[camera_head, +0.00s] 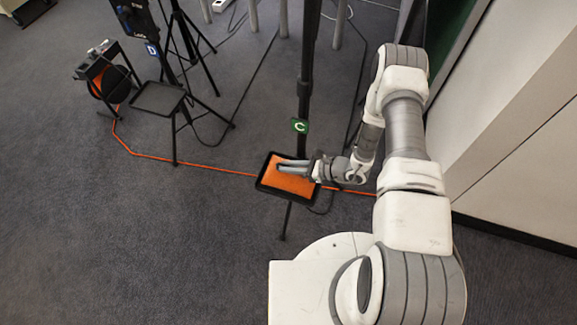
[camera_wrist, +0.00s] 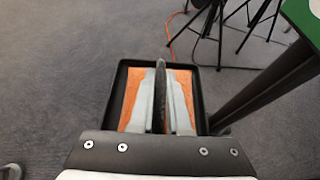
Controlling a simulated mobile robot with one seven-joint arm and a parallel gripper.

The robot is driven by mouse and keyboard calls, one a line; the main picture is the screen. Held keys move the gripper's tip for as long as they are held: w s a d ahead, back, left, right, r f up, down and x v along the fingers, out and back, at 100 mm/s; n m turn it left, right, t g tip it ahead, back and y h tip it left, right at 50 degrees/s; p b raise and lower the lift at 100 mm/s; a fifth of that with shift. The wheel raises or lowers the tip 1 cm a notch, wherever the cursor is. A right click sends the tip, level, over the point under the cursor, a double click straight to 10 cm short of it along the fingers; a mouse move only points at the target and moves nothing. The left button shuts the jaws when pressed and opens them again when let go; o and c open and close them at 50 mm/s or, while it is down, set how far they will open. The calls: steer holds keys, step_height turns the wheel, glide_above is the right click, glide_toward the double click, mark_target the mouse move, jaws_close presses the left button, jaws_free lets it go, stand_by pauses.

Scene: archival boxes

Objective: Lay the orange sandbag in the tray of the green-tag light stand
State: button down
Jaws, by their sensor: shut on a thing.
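The orange sandbag (camera_head: 287,183) lies within the rim of the black tray (camera_head: 262,186) on the light stand with the green C tag (camera_head: 299,125). The sandbag also shows in the wrist view (camera_wrist: 131,98), inside the tray (camera_wrist: 118,88), on both sides of my fingers. My gripper (camera_head: 281,165) is over the tray, shut on a dark upright strip at the middle of the sandbag, seemingly its handle. My fingers (camera_wrist: 160,100) hide part of the bag. I cannot tell whether the bag's underside touches the tray floor.
A second stand with a blue D tag (camera_head: 152,48) has an empty black tray (camera_head: 158,98) at left. An orange cable (camera_head: 200,166) runs along the carpet from a cable reel (camera_head: 106,78), passing behind the green-tag tray. A pale wall (camera_head: 530,120) is at right. Carpet at lower left is clear.

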steer(key=c, duration=0.9)
jaws_free()
